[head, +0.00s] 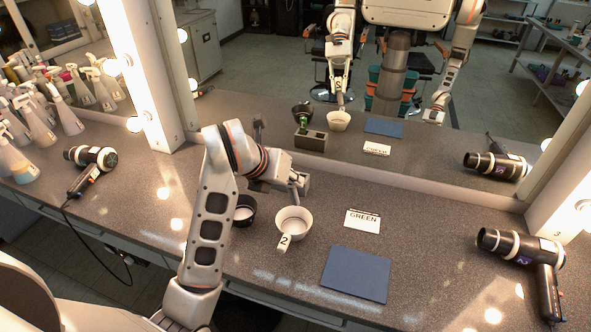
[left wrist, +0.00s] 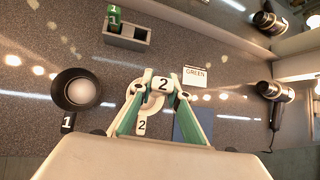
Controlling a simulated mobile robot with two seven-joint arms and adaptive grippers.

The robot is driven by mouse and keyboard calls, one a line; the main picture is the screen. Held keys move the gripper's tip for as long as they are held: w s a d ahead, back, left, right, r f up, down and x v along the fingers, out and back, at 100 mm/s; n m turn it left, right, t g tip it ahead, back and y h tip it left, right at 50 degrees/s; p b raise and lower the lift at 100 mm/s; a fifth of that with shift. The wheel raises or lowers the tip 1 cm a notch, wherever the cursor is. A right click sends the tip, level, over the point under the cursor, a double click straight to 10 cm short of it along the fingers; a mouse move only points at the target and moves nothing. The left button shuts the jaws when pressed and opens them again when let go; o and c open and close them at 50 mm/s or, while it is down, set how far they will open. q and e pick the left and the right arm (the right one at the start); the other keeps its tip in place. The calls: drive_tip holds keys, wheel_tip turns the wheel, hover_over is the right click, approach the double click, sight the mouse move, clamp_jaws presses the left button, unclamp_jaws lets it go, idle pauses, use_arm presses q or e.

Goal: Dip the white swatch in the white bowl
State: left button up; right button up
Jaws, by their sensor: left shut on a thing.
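My left gripper (left wrist: 162,92) is shut on the white swatch (left wrist: 162,84), marked 2, in the left wrist view. The white bowl (head: 292,234) stands on the counter with a tag marked 2; its tag (left wrist: 141,125) shows below the gripper in the left wrist view. In the head view my left gripper (head: 298,187) is at the bowl's far side, close to its rim. The swatch looks over the bowl, but I cannot tell whether it touches what is inside. My right gripper is not directly in view.
A black bowl (left wrist: 80,107), tag 1, holds pale content. A grey holder (left wrist: 126,44) carries a green swatch (left wrist: 114,19); its other slot looks empty. A GREEN card (head: 362,221), blue mat (head: 355,273) and hair dryer (head: 520,247) lie right. Spray bottles (head: 62,118) stand left; a mirror lies behind.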

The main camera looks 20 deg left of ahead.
use_arm(q)
drive_tip(key=shift+s+a+f, duration=0.2)
drive_tip(key=shift+f, duration=0.35)
drive_tip(key=shift+a+f, duration=0.1)
drive_tip(key=shift+f, duration=0.3)
drive_tip(key=shift+f+b, duration=0.4)
drive_tip(key=shift+d+f+b, duration=0.15)
drive_tip(key=shift+f+b, duration=1.5)
drive_tip(key=shift+f, duration=0.25)
drive_tip(key=shift+d+f+b, duration=0.15)
drive_tip(key=shift+f+b, duration=1.45)
drive_tip(key=shift+f, duration=0.3)
use_arm(e)
drive_tip(key=shift+y, duration=0.3)
drive_tip(key=shift+w+a+f, duration=0.1)
drive_tip(key=shift+a+f, duration=0.3)
drive_tip(key=shift+f, duration=0.4)
drive_tip(key=shift+w+a+f, duration=0.1)
drive_tip(key=shift+a+f, duration=0.3)
drive_tip(key=shift+f, duration=0.45)
drive_tip(key=shift+w+a+f, duration=0.1)
drive_tip(key=shift+a+f, duration=0.3)
drive_tip(key=shift+f, duration=0.4)
drive_tip(key=shift+w+r, duration=0.1)
drive_tip(key=shift+r, duration=0.2)
use_arm(q)
drive_tip(key=shift+r, duration=0.1)
use_arm(e)
drive_tip(key=shift+f, duration=0.25)
